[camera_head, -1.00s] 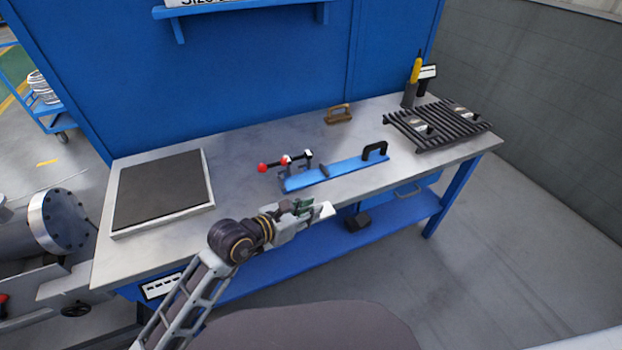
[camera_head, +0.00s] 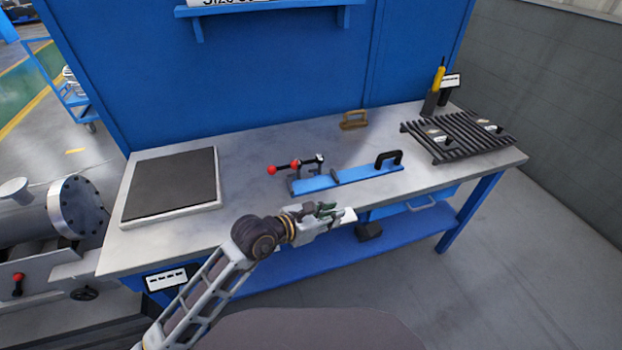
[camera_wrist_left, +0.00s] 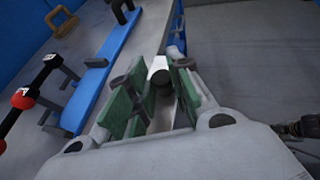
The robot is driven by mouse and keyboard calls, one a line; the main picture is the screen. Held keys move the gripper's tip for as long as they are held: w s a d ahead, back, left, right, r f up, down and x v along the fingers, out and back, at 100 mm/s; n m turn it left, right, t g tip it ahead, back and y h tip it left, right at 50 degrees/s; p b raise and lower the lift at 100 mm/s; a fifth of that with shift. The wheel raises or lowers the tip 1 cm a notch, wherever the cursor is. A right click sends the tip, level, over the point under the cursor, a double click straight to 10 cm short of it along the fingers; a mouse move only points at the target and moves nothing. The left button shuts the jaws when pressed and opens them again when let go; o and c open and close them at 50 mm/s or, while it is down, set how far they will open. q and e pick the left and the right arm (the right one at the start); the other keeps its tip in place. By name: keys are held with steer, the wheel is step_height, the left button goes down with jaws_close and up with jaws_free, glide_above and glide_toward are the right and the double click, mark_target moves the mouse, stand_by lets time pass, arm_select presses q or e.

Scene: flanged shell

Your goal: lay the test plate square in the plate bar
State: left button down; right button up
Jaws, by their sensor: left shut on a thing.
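My left gripper (camera_head: 322,212) is shut on a small pale metal plate, the test plate (camera_head: 345,216), which sticks out to the right of the fingers. Gripper and plate are in front of the bench's front edge, apart from the plate bar. The plate bar (camera_head: 355,173) is a long blue bar on the bench with a black handle and a red-knobbed clamp at its left end. In the left wrist view the green-padded fingers (camera_wrist_left: 155,100) flank the plate (camera_wrist_left: 158,66), partly hidden by a dark round part. The blue bar (camera_wrist_left: 100,70) shows at left there.
A black slatted rack (camera_head: 462,133) with small pale pieces stands at the bench's right end. A dark-topped slab (camera_head: 172,184) lies at left. A brown-handled tool (camera_head: 354,121) lies behind the bar. A yellow-handled tool (camera_head: 439,78) stands in a holder at back right.

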arm_select(q)
steer(key=w+a, duration=0.1)
steer(key=w, duration=0.3)
steer(key=w+a, duration=0.1)
steer(key=w, duration=0.2)
steer(key=w+a, duration=0.1)
steer(key=w, duration=0.3)
steer(key=shift+w+a+r, duration=0.15)
steer(key=shift+w+a, duration=0.15)
steer(key=shift+a, duration=0.05)
steer(key=shift+w+a, duration=0.15)
steer(key=shift+w, duration=0.3)
arm_select(e)
steer(key=shift+w+a, duration=0.25)
steer(key=shift+w, duration=0.25)
steer(key=shift+s, duration=0.1)
arm_select(q)
steer(key=shift+w, duration=0.1)
steer(key=shift+w+a, duration=0.1)
steer(key=shift+w, duration=0.05)
steer(key=shift+w+a+b, duration=0.15)
steer(key=shift+w+a, duration=0.1)
steer(key=shift+w, duration=0.6)
steer(key=shift+w+a+b, duration=0.15)
steer(key=shift+w+a, duration=0.1)
steer(key=shift+w, duration=0.55)
steer(key=shift+f, duration=0.75)
arm_select(e)
steer(key=shift+w+a, duration=0.1)
steer(key=shift+w, duration=0.2)
